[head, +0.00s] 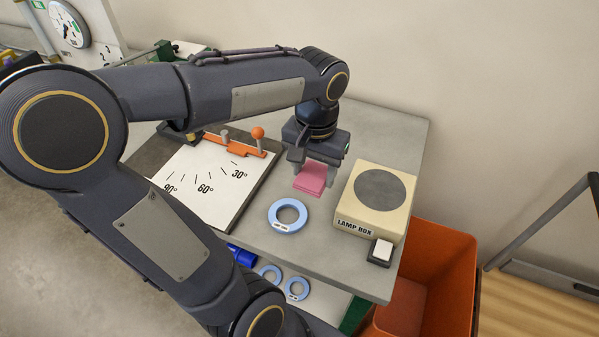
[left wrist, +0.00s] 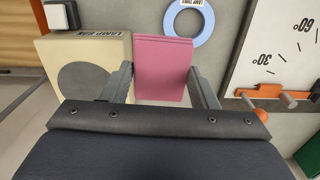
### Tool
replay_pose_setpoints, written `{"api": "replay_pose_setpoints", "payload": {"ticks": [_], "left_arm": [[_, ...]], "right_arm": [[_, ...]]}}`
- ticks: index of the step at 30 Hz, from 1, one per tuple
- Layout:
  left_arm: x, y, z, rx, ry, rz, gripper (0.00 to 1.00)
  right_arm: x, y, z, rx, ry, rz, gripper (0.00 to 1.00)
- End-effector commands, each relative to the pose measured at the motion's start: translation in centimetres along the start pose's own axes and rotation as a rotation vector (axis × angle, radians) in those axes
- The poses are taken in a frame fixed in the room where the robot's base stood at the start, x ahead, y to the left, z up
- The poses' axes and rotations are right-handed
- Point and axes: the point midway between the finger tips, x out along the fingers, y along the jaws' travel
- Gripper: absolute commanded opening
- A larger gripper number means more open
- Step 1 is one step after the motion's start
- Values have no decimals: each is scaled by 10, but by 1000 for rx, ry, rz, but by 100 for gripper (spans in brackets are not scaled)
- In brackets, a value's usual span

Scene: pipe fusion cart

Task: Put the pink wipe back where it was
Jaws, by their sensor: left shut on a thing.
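The pink wipe (head: 311,178) is a small folded pink block. My left gripper (head: 314,172) is shut on it, above the grey cart top between the blue ring and the lamp box. In the left wrist view the wipe (left wrist: 162,70) sits between the two fingers of my left gripper (left wrist: 162,82). I cannot tell for certain whether the wipe touches the cart top. My right gripper does not show in either view.
The cream lamp box (head: 370,208) stands right of the wipe, with a blue ring (head: 288,216) to the left. A white angle board (head: 205,182) with an orange lever (head: 236,143) lies further left. An orange bin (head: 440,270) stands beside the cart (head: 385,125).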

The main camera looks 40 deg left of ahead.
Motion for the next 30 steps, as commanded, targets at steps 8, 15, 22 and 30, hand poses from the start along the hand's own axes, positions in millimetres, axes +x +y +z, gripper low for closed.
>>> {"api": "replay_pose_setpoints", "payload": {"ticks": [8, 15, 22, 30], "left_arm": [[18, -16, -26, -39, -5, -7, 35], [47, -35, -81, -38, -5, -7, 35], [86, -46, -110, -34, -3, -7, 35], [109, -50, -123, -34, -3, -6, 35]], "right_arm": [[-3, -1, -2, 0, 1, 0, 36], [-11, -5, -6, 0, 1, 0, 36], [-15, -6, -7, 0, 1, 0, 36], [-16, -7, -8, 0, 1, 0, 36]]}}
